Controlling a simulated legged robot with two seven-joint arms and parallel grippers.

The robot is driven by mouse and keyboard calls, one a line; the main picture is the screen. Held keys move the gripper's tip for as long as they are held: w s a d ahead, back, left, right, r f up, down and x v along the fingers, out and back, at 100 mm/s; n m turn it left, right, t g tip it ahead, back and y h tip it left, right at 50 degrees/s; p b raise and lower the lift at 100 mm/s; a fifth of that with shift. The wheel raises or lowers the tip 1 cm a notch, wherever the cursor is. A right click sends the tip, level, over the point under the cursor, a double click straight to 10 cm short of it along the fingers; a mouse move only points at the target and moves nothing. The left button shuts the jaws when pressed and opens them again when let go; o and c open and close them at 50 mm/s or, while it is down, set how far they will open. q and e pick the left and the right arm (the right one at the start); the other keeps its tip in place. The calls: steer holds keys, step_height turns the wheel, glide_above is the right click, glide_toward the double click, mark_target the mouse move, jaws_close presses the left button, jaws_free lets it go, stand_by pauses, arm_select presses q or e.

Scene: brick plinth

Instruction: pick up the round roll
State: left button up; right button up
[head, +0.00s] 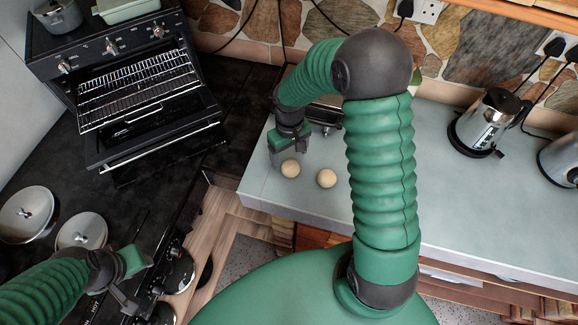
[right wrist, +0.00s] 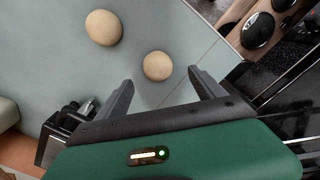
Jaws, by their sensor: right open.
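Two round, pale tan rolls lie apart on the grey-green worktop (head: 460,200). The left roll (head: 290,168) is right by my right gripper (head: 286,155). The right roll (head: 327,178) is a short way to its right. In the right wrist view, my right gripper (right wrist: 160,80) is open and empty. One roll (right wrist: 158,66) shows just beyond the gap between its fingertips, with no visible contact. The other roll (right wrist: 103,27) is farther up and left. My left gripper (head: 128,280) is over the dark hob at lower left; its jaw opening is unclear.
A metal kettle (head: 490,122) stands on the right of the worktop, with another metal appliance (head: 562,160) at the edge. A small metal appliance (head: 327,112) is behind my right arm. The open oven (head: 140,90) is at upper left. Pot lids (head: 27,214) lie at far left.

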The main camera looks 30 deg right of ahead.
mark_target(291, 164)
steer(key=f, duration=0.1)
steer(key=w+f, duration=0.1)
steer(key=shift+w+d+f, duration=0.1)
steer(key=shift+d+f, duration=0.1)
steer(key=shift+f, duration=0.2)
steer(key=f, duration=0.1)
steer(key=s+f+p, duration=0.1)
steer(key=f, duration=0.1)
steer(key=shift+s+d+f, duration=0.15)
steer(key=shift+d+f, duration=0.15)
steer(key=shift+f, duration=0.45)
steer(key=shift+a, duration=0.25)
steer(key=shift+w+a+f, duration=0.1)
steer(key=shift+w+a, duration=0.05)
steer(key=shift+w, duration=0.1)
steer(key=c, duration=0.4)
steer(key=shift+s, duration=0.15)
steer(key=c, duration=0.7)
arm_select(q)
steer(key=shift+w+d+r, duration=0.4)
steer(key=shift+d+r, duration=0.1)
steer(key=shift+r, duration=0.2)
arm_select(e)
steer(key=shift+d, duration=0.3)
steer(key=c, duration=0.3)
steer(key=shift+c, duration=0.2)
